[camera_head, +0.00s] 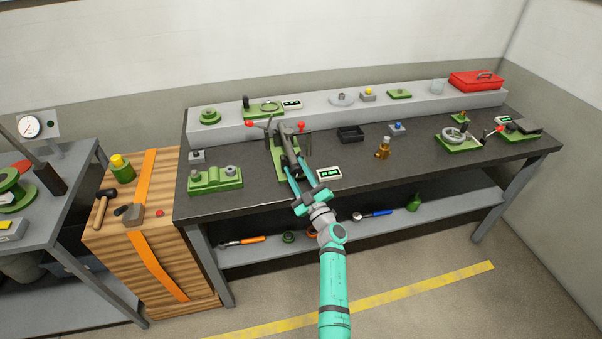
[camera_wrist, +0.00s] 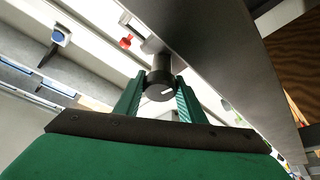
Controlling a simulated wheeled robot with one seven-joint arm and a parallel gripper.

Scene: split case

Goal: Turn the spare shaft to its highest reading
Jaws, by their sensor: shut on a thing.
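A dark round knob (camera_wrist: 159,91) with a short white mark on its face sits at the end of a grey shaft (camera_wrist: 152,47) in the wrist view. My gripper (camera_wrist: 161,80) is shut on this knob, one green finger on each side. In the head view my gripper (camera_head: 293,164) reaches over a green-based fixture (camera_head: 278,158) with dark grey parts on top. The grip itself is hard to see there. A small digital display (camera_head: 329,174) stands just right of my gripper; its green digits are too small to read.
Red knobs (camera_head: 301,126) stand close behind my gripper. A green block fixture (camera_head: 215,180) is to the left, and a black tray (camera_head: 350,134) and a brass piece (camera_head: 383,149) are to the right. Another green fixture with a handwheel (camera_head: 454,136) is farther right.

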